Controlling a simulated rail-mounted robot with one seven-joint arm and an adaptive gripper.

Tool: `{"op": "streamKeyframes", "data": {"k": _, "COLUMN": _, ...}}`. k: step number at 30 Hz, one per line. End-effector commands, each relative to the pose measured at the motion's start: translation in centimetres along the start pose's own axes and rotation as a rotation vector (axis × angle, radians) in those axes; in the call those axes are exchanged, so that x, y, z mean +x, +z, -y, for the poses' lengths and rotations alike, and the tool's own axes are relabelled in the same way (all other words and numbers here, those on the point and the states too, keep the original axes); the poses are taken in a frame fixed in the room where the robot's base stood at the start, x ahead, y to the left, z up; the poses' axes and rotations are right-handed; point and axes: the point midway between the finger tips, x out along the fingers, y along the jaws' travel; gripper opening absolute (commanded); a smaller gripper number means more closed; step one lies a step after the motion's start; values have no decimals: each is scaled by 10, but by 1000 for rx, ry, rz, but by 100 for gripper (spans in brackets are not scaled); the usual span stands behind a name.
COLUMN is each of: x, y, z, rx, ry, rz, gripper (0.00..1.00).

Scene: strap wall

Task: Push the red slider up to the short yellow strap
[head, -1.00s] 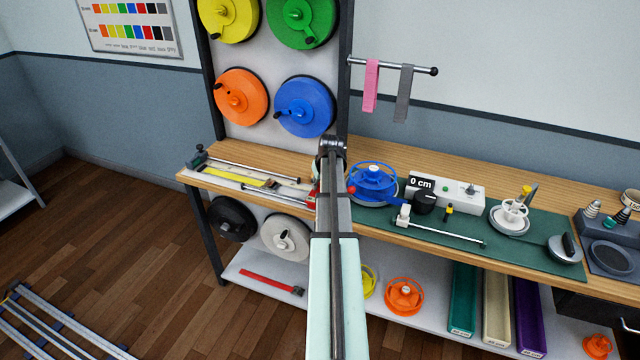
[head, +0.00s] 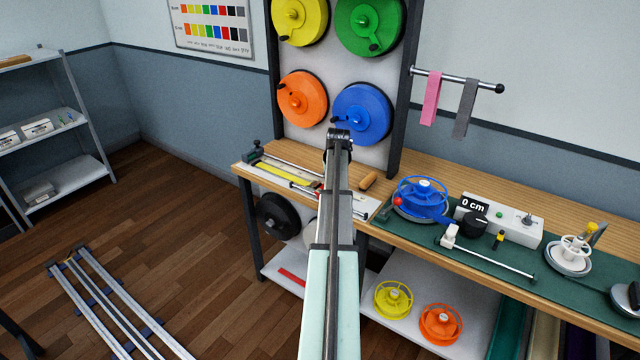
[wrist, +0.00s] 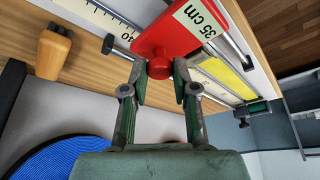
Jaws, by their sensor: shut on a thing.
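The red slider (wrist: 168,30) sits on its rail and carries a white "35 cm" label. My gripper (wrist: 159,72) is shut on the slider's round red knob, with one finger on each side. The short yellow strap (wrist: 229,78) lies along the rule to the right of the slider in the wrist view. Its near end is close to the slider; whether they touch I cannot tell. In the head view the yellow strap (head: 289,174) lies left of my gripper (head: 339,134), and my arm hides most of the slider's area.
A dark end block (head: 254,153) stands at the rail's far left. A wooden handle (head: 368,180) lies on the bench right of my arm. A blue reel (head: 422,193) and a control box (head: 502,218) stand further right. Large reels hang behind.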

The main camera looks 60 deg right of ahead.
Motion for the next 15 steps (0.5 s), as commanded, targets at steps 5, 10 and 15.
{"op": "streamKeyframes", "data": {"k": 5, "x": 1, "y": -2, "z": -3, "rx": 9, "ry": -1, "rz": -1, "gripper": 0}}
{"op": "streamKeyframes", "data": {"k": 10, "x": 1, "y": -2, "z": -2, "rx": 9, "ry": -3, "rz": -2, "gripper": 0}}
{"op": "streamKeyframes", "data": {"k": 15, "x": 1, "y": -3, "z": -2, "rx": 8, "ry": -3, "rz": -2, "gripper": 53}}
